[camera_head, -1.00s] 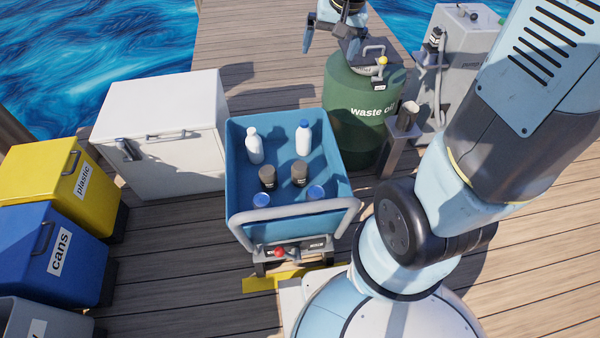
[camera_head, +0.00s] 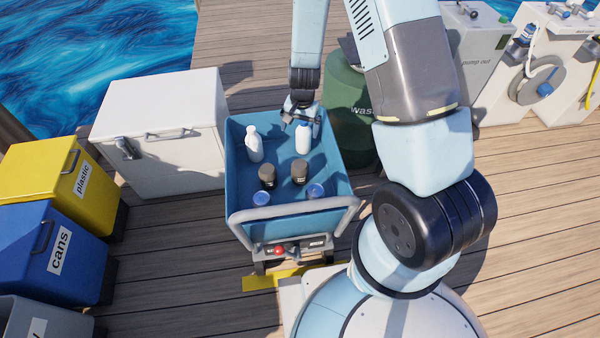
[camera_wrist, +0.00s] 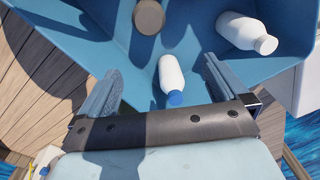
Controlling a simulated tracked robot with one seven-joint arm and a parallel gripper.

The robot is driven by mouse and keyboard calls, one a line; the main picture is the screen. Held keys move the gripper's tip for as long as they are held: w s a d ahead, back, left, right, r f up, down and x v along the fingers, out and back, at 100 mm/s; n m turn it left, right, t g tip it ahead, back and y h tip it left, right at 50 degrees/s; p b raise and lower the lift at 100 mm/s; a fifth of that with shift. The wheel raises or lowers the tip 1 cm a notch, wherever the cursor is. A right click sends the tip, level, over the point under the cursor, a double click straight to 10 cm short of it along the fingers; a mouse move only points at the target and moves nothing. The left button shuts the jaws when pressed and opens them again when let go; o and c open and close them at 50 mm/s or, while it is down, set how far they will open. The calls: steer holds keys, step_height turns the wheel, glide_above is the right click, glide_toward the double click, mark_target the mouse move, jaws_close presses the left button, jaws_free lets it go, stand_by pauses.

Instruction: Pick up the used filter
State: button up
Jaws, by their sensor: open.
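My gripper (camera_head: 300,112) is over the far end of the blue cart, just above the blue-capped white bottle (camera_head: 303,140). In the wrist view its fingers (camera_wrist: 162,65) are spread apart with nothing held; that bottle (camera_wrist: 171,76) shows beyond and between them. Two dark cylinders with small labels, which look like filters, stand upright in the cart: one on the left (camera_head: 267,177) and one on the right (camera_head: 299,173). A round grey-brown top (camera_wrist: 149,16) shows at the upper edge of the wrist view. I cannot tell which cylinder is the used filter.
The cart (camera_head: 237,192) also holds a plain white bottle (camera_head: 254,148) and two blue-topped round items at its near end. A white chest (camera_head: 165,120) stands left, the green waste oil drum (camera_head: 345,125) behind right. My arm hides the stand beside the drum.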

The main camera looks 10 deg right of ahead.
glide_above(300, 162)
steer(key=shift+m+g+h, duration=0.3)
step_height(300, 162, down, 8)
steer(key=shift+s+d+r, duration=0.1)
steer(key=shift+r, duration=0.1)
step_height(300, 162, down, 8)
steer(key=shift+r, duration=0.1)
steer(key=shift+s+f, duration=0.15)
steer(key=shift+f, duration=1.3)
steer(key=shift+s+f, duration=0.1)
steer(key=shift+f, duration=1.3)
steer(key=shift+c, duration=0.4)
steer(key=c, duration=1.2)
